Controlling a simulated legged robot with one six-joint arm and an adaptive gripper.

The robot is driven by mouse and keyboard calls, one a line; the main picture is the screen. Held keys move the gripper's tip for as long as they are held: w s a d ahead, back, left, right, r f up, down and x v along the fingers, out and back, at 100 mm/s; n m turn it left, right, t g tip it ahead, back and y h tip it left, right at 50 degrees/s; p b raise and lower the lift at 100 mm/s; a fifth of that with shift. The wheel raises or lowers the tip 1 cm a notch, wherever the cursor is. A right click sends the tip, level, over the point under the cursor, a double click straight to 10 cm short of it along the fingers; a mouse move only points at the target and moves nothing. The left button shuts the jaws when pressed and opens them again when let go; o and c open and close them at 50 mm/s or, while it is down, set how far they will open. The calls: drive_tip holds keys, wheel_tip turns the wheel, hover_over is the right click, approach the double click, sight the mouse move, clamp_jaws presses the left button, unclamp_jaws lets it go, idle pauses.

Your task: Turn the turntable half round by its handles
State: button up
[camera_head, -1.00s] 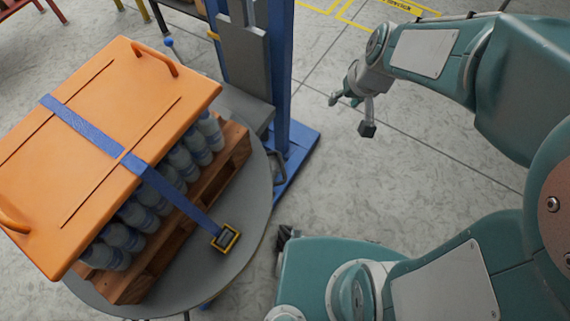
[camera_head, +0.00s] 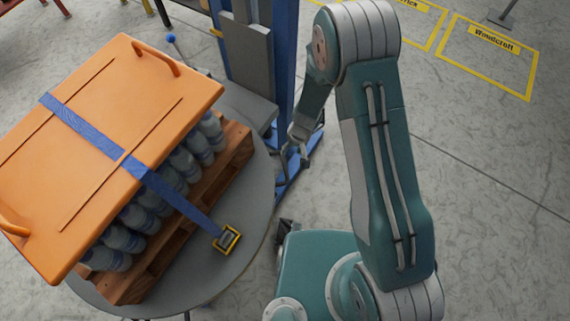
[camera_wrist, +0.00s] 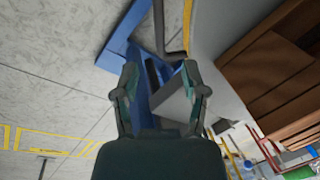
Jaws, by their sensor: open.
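The turntable (camera_head: 255,195) is a round grey disc at the left of the head view, carrying a loaded wooden pallet (camera_head: 236,150). Part of its grey surface (camera_wrist: 222,65) shows at the right of the wrist view. In the earlier head view a handle stands at its right edge; now my arm largely covers that spot. My gripper (camera_head: 290,160) is beside this edge, between the disc and the blue column. In the wrist view my gripper (camera_wrist: 159,78) is open, fingers apart. I cannot tell whether the handle lies between them.
An orange lid (camera_head: 100,130) with a blue strap (camera_head: 95,133) tops several bottles (camera_head: 170,180) on the pallet. A blue column (camera_head: 283,70) with a blue foot (camera_wrist: 118,40) stands close behind my gripper.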

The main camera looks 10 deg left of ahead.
sight(285, 166)
drive_tip(key=f, duration=0.3)
drive_tip(key=a+f, duration=0.1)
drive_tip(key=f, duration=0.5)
drive_tip(key=shift+s+a+f, duration=0.25)
drive_tip(key=shift+s+a, duration=0.1)
drive_tip(key=shift+s, duration=0.05)
drive_tip(key=shift+f, duration=0.45)
clamp_jaws()
